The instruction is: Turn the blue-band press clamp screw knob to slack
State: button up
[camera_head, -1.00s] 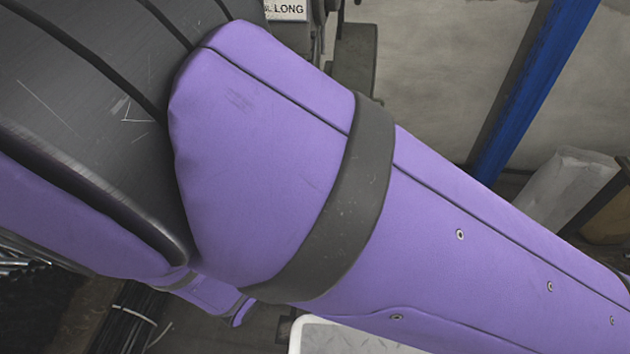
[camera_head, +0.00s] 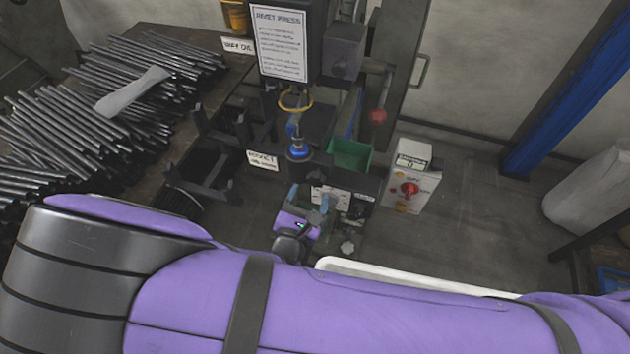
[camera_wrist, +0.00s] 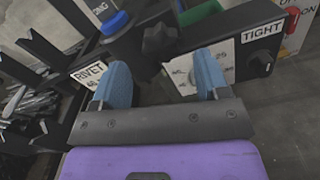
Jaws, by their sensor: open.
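The rivet press (camera_head: 283,42) carries a sign, with a blue part (camera_head: 299,150) below it; the blue part also shows at the top of the wrist view (camera_wrist: 113,23). A black lobed knob (camera_wrist: 159,38), which looks like the clamp screw knob, stands ahead of my fingertips in the wrist view. Beside it are a white scale plate (camera_wrist: 220,60) and a TIGHT label (camera_wrist: 262,31). My gripper (camera_wrist: 158,75) is open and empty, its blue fingers apart from the knob. In the head view my gripper (camera_head: 307,197) is at the press front; the knob is not clear there.
A green bin (camera_head: 350,155) and a red-knobbed lever (camera_head: 378,115) are right of the blue part. A control box (camera_head: 410,188) with a red switch stands further right. Dark forked holders (camera_head: 215,150) and piled metal rods (camera_head: 70,140) are at left.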

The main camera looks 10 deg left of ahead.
aim_at(315, 183)
jog(key=shift+w+d, duration=0.15)
jog(key=shift+w, duration=2.2)
jog(key=c, duration=0.9)
